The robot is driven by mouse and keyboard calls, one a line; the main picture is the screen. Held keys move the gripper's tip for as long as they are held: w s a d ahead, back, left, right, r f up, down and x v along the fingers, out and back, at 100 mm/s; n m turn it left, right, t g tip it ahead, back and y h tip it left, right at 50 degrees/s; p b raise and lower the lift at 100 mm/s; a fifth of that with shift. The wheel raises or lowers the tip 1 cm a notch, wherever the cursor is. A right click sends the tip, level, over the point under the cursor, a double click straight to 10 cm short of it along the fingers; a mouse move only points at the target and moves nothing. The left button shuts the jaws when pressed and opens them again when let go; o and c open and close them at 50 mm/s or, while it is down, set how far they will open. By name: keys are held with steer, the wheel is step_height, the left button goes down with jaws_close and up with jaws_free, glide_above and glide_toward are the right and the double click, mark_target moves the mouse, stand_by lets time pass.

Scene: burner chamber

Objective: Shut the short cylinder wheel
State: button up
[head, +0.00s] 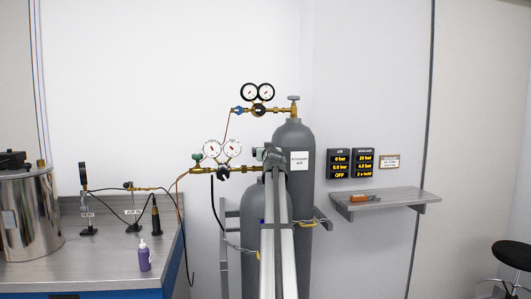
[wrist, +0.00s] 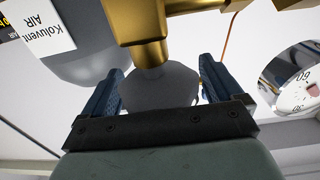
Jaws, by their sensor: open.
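The short cylinder (head: 249,215) is the front grey one, partly covered by my arm. Its wheel is hidden behind my gripper (head: 268,155) in the head view. In the wrist view, which looks upside down, a grey rounded wheel (wrist: 160,88) sits on a brass valve stem (wrist: 150,45). My gripper (wrist: 161,68) is open, with one blue finger on each side of the wheel. A gap shows at the right finger; contact at the left finger is unclear.
The tall cylinder (head: 299,200) stands close behind, its own wheel (head: 293,98) on top. The short cylinder's gauges (head: 221,149) are at left; one gauge (wrist: 296,80) is near the right finger. A wall shelf (head: 384,200) is at right, a bench (head: 100,260) at left.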

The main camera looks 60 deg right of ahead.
steer(key=shift+s+a, duration=0.1)
steer(key=v, duration=1.3)
steer(key=shift+s+a, duration=0.2)
steer(key=shift+s, duration=0.05)
